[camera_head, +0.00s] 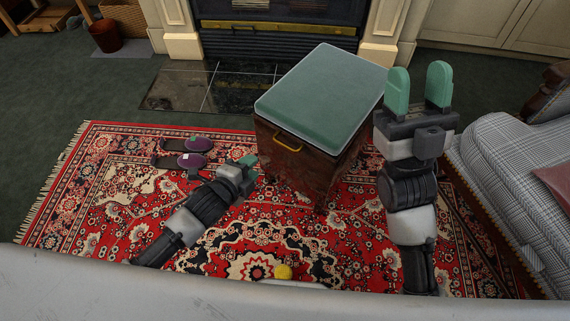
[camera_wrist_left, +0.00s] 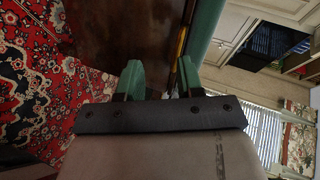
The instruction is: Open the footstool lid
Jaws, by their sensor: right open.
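The footstool is a dark brown wooden box (camera_head: 310,165) with a padded green lid (camera_head: 322,84), which lies shut on top. A brass handle (camera_head: 287,141) sits on its near-left face, just below the lid. In the left wrist view, the box (camera_wrist_left: 125,30), the green lid edge (camera_wrist_left: 205,28) and a thin brass strip (camera_wrist_left: 181,45), apparently the handle, show beyond the fingers. My left gripper (camera_head: 250,163) is close to that face, left of and below the handle; its fingers (camera_wrist_left: 160,78) are apart with nothing between them. My right gripper (camera_head: 418,88) is open and empty, right of the footstool.
A red patterned rug (camera_head: 110,190) lies under the footstool. Purple slippers (camera_head: 190,152) rest on it to the left. A checked armchair (camera_head: 510,170) stands close on the right. A fireplace (camera_head: 275,28) with a dark tiled hearth (camera_head: 205,88) is behind.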

